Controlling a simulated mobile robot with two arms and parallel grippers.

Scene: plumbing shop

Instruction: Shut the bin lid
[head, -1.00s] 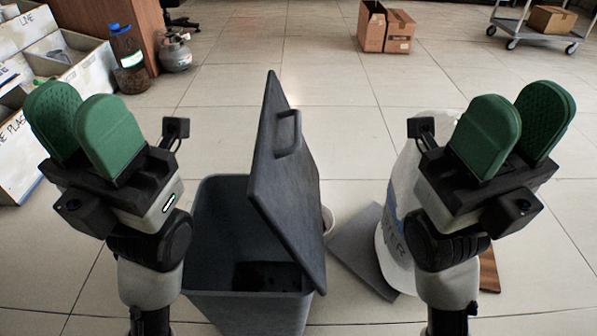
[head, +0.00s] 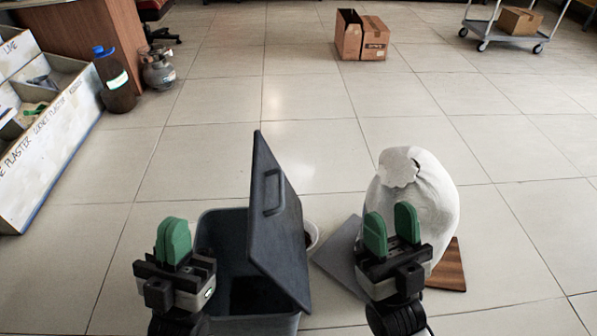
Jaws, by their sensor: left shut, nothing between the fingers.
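The dark grey bin (head: 222,232) stands open on the tiled floor at the lower middle of the head view. Its lid (head: 268,225), with a bar handle (head: 273,192), stands up steeply along the bin's right side. My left gripper (head: 174,238) is at the bin's left, shut and empty, with its green fingers together. My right gripper (head: 391,229) is right of the lid, in front of a white sack, with its green fingers apart and nothing between them. Neither gripper appears to touch the lid. The bin's lower part is out of frame.
A white sack (head: 437,192) stands at right, with a grey board (head: 338,258) and a brown board (head: 450,272) beside it. A small white round container (head: 312,234) shows behind the lid. Cardboard boxes (head: 374,38) lie far back. Plaster bins (head: 60,130) line the left. Floor between is clear.

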